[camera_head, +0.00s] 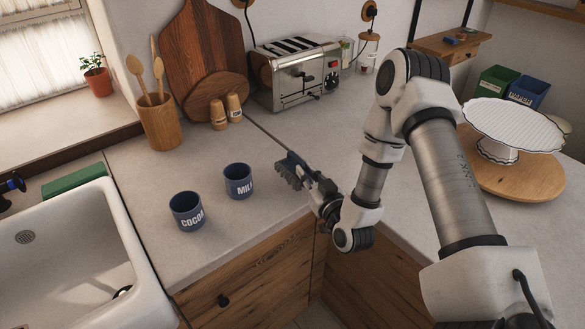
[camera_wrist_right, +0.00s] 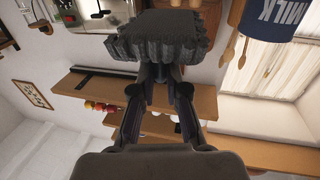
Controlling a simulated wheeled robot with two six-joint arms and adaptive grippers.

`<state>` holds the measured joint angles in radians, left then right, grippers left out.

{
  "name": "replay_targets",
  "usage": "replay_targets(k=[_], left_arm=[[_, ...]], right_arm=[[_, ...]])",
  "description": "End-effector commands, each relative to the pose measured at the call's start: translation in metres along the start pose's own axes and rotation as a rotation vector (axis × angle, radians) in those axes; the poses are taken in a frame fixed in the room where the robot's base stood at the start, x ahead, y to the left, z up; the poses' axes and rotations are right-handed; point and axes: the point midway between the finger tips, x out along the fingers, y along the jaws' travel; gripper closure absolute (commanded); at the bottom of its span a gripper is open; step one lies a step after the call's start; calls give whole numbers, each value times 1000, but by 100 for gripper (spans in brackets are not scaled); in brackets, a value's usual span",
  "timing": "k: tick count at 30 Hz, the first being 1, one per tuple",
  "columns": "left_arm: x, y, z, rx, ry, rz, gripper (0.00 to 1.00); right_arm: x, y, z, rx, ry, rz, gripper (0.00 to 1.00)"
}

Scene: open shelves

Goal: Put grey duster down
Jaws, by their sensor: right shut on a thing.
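The grey duster (camera_head: 289,170) has a ridged, fluffy head and is over the corner of the counter, right of the MILK mug. I cannot tell whether it touches the worktop. My right gripper (camera_head: 318,190) is shut on it, reaching in from the right at the counter's front edge. In the right wrist view the duster (camera_wrist_right: 160,38) fills the top middle, beyond the two fingers of my right gripper (camera_wrist_right: 160,88); its handle is mostly hidden between them. My left gripper is not in view.
A blue MILK mug (camera_head: 238,181) and a blue COCOA mug (camera_head: 187,211) stand left of the duster. A toaster (camera_head: 295,72), wooden shakers (camera_head: 218,113) and a utensil pot (camera_head: 160,122) are behind. A white sink (camera_head: 70,250) is at left. The counter behind the duster is clear.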

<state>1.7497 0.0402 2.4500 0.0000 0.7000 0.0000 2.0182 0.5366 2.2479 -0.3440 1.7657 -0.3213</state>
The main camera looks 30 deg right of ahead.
Motion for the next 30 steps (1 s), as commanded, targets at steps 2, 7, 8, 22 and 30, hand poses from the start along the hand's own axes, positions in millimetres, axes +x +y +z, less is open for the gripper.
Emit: replay_targets(k=[2,7,8,22,30], left_arm=[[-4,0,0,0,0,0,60],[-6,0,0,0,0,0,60],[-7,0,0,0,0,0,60],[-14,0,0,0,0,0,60],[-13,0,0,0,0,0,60]], right_arm=[[20,-1,8,-4,2,-2,100],[44,-1,22,-1,1,-1,100],[47,-1,24,-1,0,-1,100],[74,0,40,1,3,1,62],[74,0,39,1,5,1,62]])
